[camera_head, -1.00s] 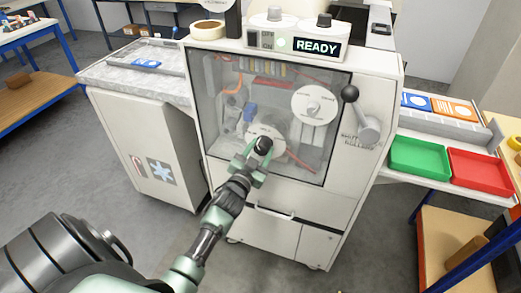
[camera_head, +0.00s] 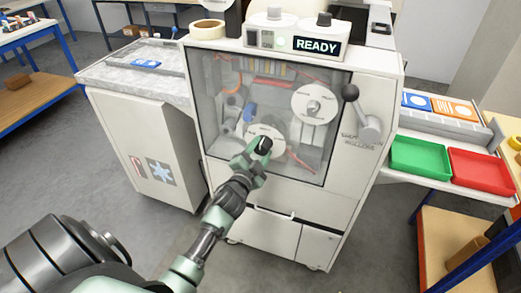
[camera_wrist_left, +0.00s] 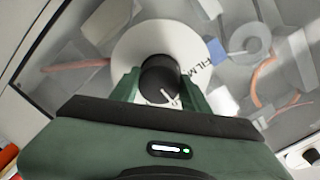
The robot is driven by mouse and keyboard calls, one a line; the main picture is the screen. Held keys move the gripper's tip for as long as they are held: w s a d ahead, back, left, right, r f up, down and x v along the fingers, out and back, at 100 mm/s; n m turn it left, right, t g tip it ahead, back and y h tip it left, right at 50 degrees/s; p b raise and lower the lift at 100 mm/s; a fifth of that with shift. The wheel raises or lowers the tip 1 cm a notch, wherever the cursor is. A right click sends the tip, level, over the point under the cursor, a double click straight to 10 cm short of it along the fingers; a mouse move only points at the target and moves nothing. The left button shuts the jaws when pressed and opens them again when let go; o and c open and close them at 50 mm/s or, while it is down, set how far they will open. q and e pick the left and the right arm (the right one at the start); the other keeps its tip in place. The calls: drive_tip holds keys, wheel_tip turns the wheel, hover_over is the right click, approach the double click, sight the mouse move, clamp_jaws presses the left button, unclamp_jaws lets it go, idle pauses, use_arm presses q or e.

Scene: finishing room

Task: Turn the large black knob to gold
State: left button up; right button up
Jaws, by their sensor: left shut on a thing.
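The large black knob (camera_head: 264,144) is on the lower front of the white machine, over a white disc (camera_wrist_left: 142,42) marked FILM behind the clear window. In the left wrist view the knob (camera_wrist_left: 160,76) is a dark round cylinder with a white pointer line at its lower edge. My left gripper (camera_head: 257,155) is shut on it; in the wrist view its green fingers (camera_wrist_left: 160,92) stand on both sides of the knob. No gold mark can be made out around it. My right gripper is not in view.
A lever with a black ball (camera_head: 350,93) is right of the window. A READY display (camera_head: 317,46) and smaller knobs (camera_head: 324,19) sit on top. A drawer handle (camera_head: 270,213) is below. Green (camera_head: 420,155) and red (camera_head: 483,167) trays stand at the right.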

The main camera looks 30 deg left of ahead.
use_arm(q)
drive_tip(key=o, duration=1.4)
drive_tip(key=b+v, duration=0.1)
drive_tip(key=v, duration=0.7)
